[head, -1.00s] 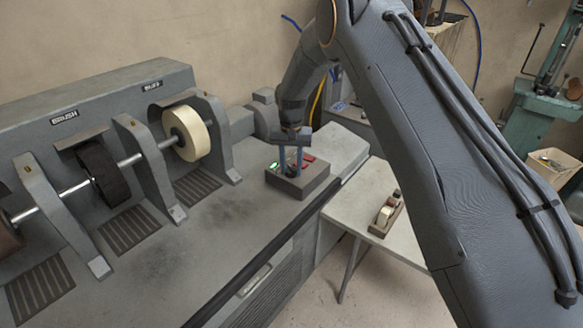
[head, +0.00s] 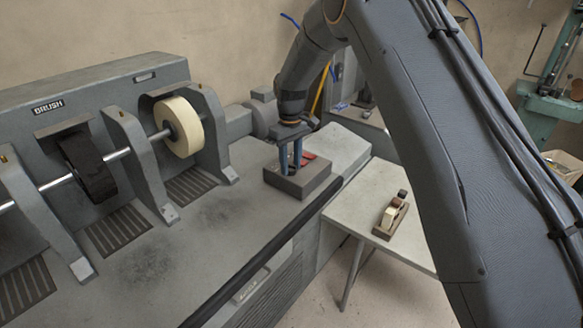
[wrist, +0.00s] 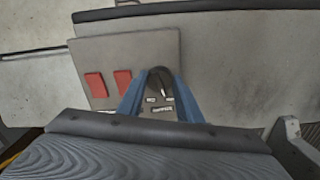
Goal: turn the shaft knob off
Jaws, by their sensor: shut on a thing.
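The grey control box (head: 297,181) stands on the machine bench, with red switches (head: 308,156) on its top. In the wrist view its panel (wrist: 130,52) carries two red switches (wrist: 109,84) left of the dark shaft knob (wrist: 159,76). The knob has a pale pointer mark, and small white labels lie close by, too small to read surely. My gripper (head: 291,166) points down at the box. In the wrist view its blue fingers (wrist: 160,88) are shut on the knob, one on each side.
A cream buffing wheel (head: 180,126) and a black brush wheel (head: 87,166) sit on the shaft left of the box. A side table (head: 365,205) at the right holds a small wooden holder (head: 391,219). Bare bench lies in front of the wheels.

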